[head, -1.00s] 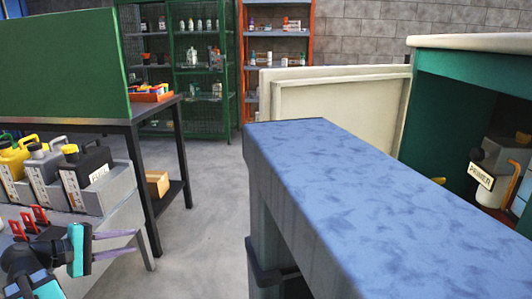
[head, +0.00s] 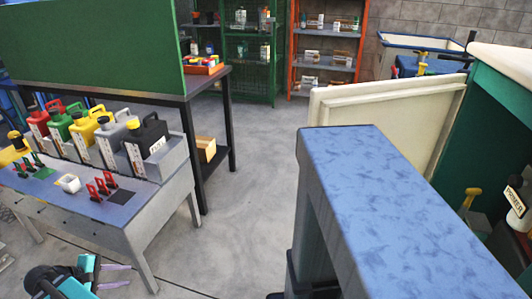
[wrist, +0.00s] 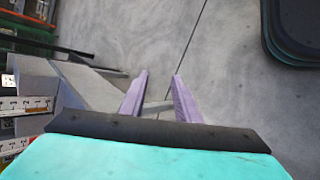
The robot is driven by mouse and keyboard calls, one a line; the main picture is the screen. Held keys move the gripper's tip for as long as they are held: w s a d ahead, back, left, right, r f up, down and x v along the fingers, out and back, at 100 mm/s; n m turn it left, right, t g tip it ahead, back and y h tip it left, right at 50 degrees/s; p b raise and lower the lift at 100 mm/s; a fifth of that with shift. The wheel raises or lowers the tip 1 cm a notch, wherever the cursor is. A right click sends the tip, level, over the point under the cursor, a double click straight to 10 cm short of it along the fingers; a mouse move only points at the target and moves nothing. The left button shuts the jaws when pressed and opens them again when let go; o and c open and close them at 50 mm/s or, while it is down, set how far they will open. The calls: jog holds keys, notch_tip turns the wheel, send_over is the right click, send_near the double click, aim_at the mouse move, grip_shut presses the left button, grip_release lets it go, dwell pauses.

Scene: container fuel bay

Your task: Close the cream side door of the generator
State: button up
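The cream side door (head: 385,115) stands open on the right in the head view, swung out from the green generator housing (head: 490,120). A blue-topped bench (head: 400,210) in front hides the door's lower part. A bottle labelled PRIMER (head: 515,205) shows inside the housing. My gripper (head: 118,276) is at the lower left of the head view, far from the door and near the floor beside the can table. In the wrist view its two purple fingers (wrist: 158,95) are apart with nothing between them.
A table (head: 110,215) with several coloured jerry cans stands at the left. Behind it is a dark-framed bench (head: 208,95) with a green panel. Shelves (head: 325,45) line the back. Clear floor (head: 245,190) lies between the tables and the blue-topped bench.

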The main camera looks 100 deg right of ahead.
jog(key=w+a+f+n+t+y+p, duration=0.1)
jog(key=w+a+f+y+p, duration=0.1)
jog(key=a+p, duration=0.6)
jog(key=w+a+f+n+y+p, duration=0.1)
jog(key=a+p, duration=0.4)
jog(key=a, duration=0.8)
jog(key=s+a+y+p, duration=0.1)
jog(key=s+a+p, duration=0.2)
jog(key=a, duration=0.4)
jog(key=s+a+y+p, duration=0.1)
jog(key=s+a+p, duration=0.2)
jog(key=a+p, duration=0.2)
jog(key=s+a+r+y+p, duration=0.1)
jog(key=s+a+p, duration=0.2)
jog(key=a+p, duration=0.2)
jog(key=a, duration=0.3)
jog(key=shift+s+a+n+g, duration=0.3)
jog(key=shift+s+n+g, duration=0.1)
jog(key=shift+d, duration=0.1)
